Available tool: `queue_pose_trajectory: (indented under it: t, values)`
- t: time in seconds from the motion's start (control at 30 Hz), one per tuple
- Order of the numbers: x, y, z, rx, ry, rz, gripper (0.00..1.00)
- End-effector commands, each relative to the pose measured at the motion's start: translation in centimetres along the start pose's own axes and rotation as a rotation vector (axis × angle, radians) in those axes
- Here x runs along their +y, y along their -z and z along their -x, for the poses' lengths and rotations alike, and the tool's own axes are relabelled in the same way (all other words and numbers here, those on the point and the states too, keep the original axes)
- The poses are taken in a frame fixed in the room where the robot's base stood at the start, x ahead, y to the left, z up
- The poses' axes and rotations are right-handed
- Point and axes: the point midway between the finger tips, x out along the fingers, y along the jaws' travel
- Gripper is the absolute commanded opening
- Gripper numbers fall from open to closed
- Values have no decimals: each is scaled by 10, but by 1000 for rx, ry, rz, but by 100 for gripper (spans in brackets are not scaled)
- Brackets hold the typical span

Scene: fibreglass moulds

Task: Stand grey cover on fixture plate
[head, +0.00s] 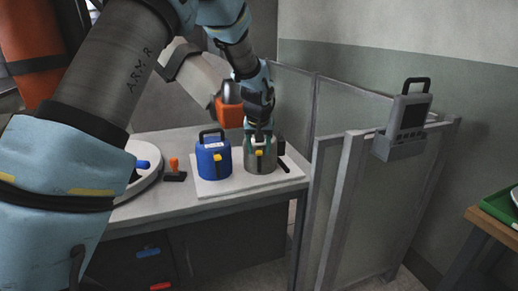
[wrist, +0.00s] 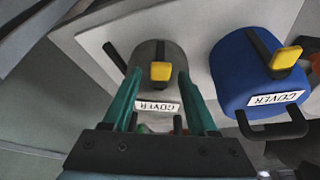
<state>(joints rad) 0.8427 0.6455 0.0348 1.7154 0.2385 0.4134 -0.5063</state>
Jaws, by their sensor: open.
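The grey cover (head: 262,160) stands upright on the pale fixture plate (head: 235,186), at its right side. A yellow latch and a white label show on the grey cover in the wrist view (wrist: 150,52). The blue cover (head: 213,162) stands to its left on the same plate, with its black handle up; it also shows in the wrist view (wrist: 245,75). My gripper (head: 260,137) is at the top of the grey cover, its green fingers (wrist: 153,90) open and apart. The grey cover's handle is mostly hidden by my gripper, so I cannot tell whether the fingers touch it.
The plate lies on a grey bench (head: 150,208). An orange-handled tool (head: 175,170) and a round white piece (head: 125,185) are left of it. A screen panel (head: 335,200) with a grey device (head: 408,115) stands to the right. A green tray (head: 500,207) is at far right.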

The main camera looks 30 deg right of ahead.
Motion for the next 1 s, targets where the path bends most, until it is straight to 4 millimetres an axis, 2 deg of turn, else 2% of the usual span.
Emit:
queue_pose_trajectory:
  t: [0.23,0.7,0.83,1.0]
  values:
    - [0,1,11,3,-1,0,59]
    - [0,1,101,3,-1,0,59]
    - [0,0,115,1,-1,0,59]
    - [0,0,121,0,0,0,59]
